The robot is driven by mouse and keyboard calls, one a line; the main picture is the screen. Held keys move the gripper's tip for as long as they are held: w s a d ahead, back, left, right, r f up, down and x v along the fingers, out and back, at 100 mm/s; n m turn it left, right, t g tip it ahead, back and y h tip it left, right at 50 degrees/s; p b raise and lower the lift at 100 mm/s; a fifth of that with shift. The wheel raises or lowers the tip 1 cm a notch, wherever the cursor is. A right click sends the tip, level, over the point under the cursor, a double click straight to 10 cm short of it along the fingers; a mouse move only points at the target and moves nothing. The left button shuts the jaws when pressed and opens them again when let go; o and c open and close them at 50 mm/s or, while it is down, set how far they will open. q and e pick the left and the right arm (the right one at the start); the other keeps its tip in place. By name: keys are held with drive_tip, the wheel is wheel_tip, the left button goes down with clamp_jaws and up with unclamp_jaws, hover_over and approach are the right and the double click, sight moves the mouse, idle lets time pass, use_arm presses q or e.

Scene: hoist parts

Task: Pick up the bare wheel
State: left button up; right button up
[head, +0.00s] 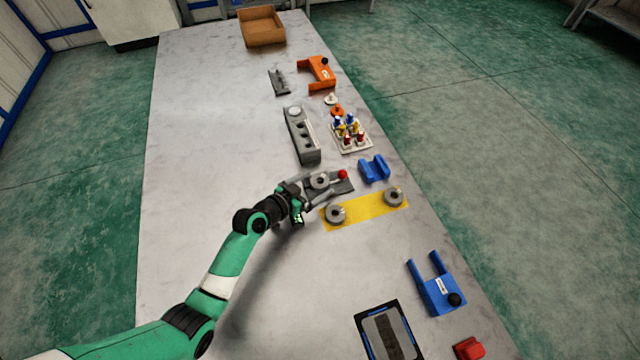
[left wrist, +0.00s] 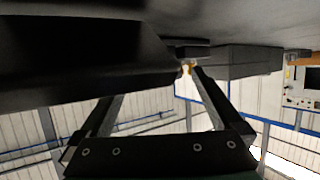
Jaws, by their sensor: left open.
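Two grey wheels with centre holes lie on a yellow mat (head: 364,209), one at its left end (head: 335,214) and one at its right end (head: 394,197). A third grey ring-like wheel (head: 320,180) sits on a grey fixture (head: 341,187) with a red ball knob. I cannot tell which one is the bare wheel. My left gripper (head: 303,197) is low over the table, just left of the fixture and the mat's left wheel. In the left wrist view its two fingers (left wrist: 158,105) are apart, with a dark block-like shape close above them. No wheel is clearly seen between them.
A blue cradle (head: 374,169) stands just beyond the mat. A grey holed block (head: 302,135) and a white tray of coloured pegs (head: 350,134) lie farther back. A blue fork-shaped part (head: 436,286) and a dark framed tray (head: 388,333) are nearer. The table's left side is clear.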

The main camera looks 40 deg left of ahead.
sight(317, 187)
use_arm(q)
drive_tip(key=shift+w+f, duration=0.2)
drive_tip(key=shift+w, duration=0.15)
clamp_jaws()
drive_tip(key=shift+r, duration=0.1)
drive_tip(key=shift+s+r, duration=0.1)
drive_tip(key=shift+r+p, duration=0.25)
drive_tip(key=shift+p, duration=0.05)
drive_tip(key=r+p, duration=0.1)
drive_tip(key=r, duration=0.1)
drive_tip(key=d+r+p, duration=0.1)
drive_tip(key=r, duration=0.1)
drive_tip(key=shift+s+r+p, duration=0.1)
drive_tip(key=shift+r+p, duration=0.1)
drive_tip(key=shift+p, duration=0.2)
drive_tip(key=s+d+r+p, duration=0.4)
drive_tip(key=d+r, duration=0.4)
drive_tip(key=d, duration=0.4)
drive_tip(key=shift+d+p, duration=0.2)
drive_tip(key=shift+p, duration=0.55)
